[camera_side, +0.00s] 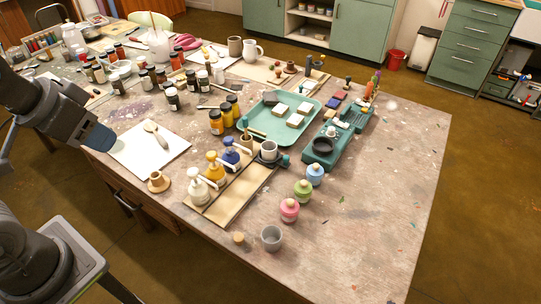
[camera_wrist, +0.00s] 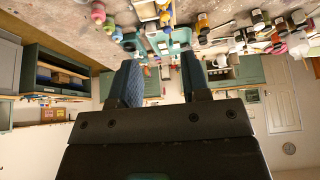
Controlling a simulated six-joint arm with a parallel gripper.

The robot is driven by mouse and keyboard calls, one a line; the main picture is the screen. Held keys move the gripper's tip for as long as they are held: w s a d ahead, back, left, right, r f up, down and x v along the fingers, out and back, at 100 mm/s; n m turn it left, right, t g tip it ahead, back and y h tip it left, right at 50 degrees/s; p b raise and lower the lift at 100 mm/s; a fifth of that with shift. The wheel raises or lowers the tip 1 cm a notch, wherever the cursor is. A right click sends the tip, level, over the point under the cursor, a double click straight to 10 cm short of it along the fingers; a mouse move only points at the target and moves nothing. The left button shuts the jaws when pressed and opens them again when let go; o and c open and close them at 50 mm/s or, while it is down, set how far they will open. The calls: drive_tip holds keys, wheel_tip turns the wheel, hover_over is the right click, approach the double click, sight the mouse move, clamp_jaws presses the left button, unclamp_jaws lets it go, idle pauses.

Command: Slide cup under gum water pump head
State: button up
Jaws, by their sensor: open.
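A small grey cup (camera_side: 271,238) stands upright near the table's front edge in the side view. Another pale cup (camera_side: 268,151) stands at the far end of a wooden board (camera_side: 222,197). Three pump bottles stand in a row on the board: white (camera_side: 199,190), yellow (camera_side: 214,170) and blue (camera_side: 231,156). I cannot tell which holds gum water. The grey cup is clearly apart from the pumps, to their right and nearer the front. My gripper (camera_wrist: 160,67) is open and empty in the wrist view, away from the cups and pumps. Its fingertips are not clear in the side view.
Pink (camera_side: 289,210), green (camera_side: 303,190) and blue (camera_side: 315,174) jars stand between the grey cup and a teal scale (camera_side: 322,158). A cork (camera_side: 238,238) lies left of the cup. A teal tray (camera_side: 262,136) lies behind the pumps. The table's right side is mostly clear.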

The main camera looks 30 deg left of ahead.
drive_tip(key=shift+c, duration=0.4)
drive_tip(key=shift+w+r, duration=0.15)
drive_tip(key=shift+w, duration=0.1)
drive_tip(key=shift+c, duration=0.7)
drive_tip(key=n+g+y, duration=0.2)
drive_tip(key=n, duration=0.3)
hover_over(286, 157)
drive_tip(key=s+d, duration=0.2)
drive_tip(key=s, duration=0.3)
wheel_tip(286, 157, down, 18)
drive_tip(key=shift+m, duration=0.3)
drive_tip(key=x, duration=1.3)
drive_tip(key=shift+w+d, duration=0.2)
drive_tip(key=shift+w, duration=0.05)
drive_tip(key=shift+c, duration=0.3)
drive_tip(key=shift+t, duration=0.3)
clamp_jaws()
